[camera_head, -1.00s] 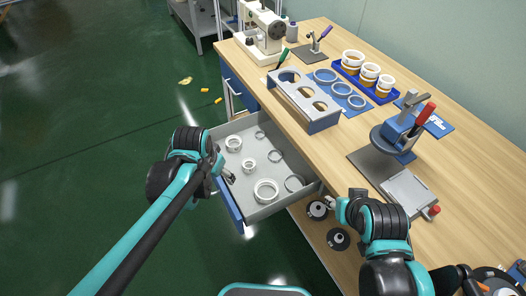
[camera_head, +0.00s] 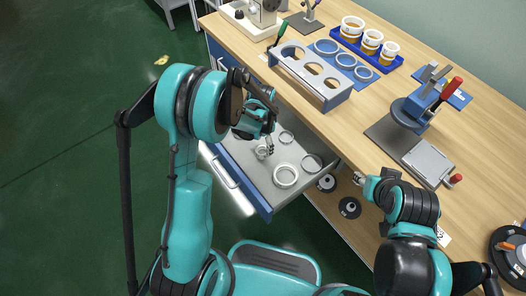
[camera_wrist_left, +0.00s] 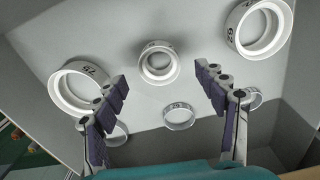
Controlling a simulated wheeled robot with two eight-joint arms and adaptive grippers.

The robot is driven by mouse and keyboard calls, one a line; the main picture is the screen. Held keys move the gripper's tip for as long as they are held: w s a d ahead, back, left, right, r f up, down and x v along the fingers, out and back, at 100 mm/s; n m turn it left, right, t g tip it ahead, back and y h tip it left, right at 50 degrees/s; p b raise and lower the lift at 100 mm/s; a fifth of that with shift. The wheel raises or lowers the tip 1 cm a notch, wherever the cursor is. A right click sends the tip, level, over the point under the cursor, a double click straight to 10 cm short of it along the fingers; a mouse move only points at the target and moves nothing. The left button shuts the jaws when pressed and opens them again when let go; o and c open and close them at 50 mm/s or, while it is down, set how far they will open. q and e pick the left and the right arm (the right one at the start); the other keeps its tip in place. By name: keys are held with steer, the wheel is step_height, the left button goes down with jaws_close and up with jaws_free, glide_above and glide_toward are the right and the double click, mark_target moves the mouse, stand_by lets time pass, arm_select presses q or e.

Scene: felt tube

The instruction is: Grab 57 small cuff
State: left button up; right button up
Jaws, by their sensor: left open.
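The grey drawer (camera_head: 250,188) is open and holds several rings. The smallest white cuff (camera_wrist_left: 158,64) lies near the middle of the left wrist view, its number not readable. In the head view a small white cuff (camera_head: 262,153) lies beside my left gripper (camera_head: 269,147). My left gripper is open above the drawer floor, its fingers either side of the small cuff in the wrist view, apart from it. Larger white cuffs with printed numbers lie at left (camera_wrist_left: 82,88) and upper right (camera_wrist_left: 259,29) there. My right gripper (camera_head: 360,180) is by the bench edge, its fingers too small to read.
Thin grey rings (camera_wrist_left: 179,117) lie on the drawer floor. The bench (camera_head: 340,135) carries a grey holed stand (camera_head: 311,80), a blue tray (camera_head: 384,64) of white-and-amber cups and a press (camera_head: 420,105). Drawer walls surround the rings.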

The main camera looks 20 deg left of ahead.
mark_target(262, 149)
arm_select(q)
step_height(262, 149, down, 5)
steer(key=shift+r+b, duration=0.15)
steer(key=shift+b, duration=0.95)
steer(key=shift+s+r, duration=0.1)
steer(key=c, duration=1.1)
steer(key=shift+r, duration=0.15)
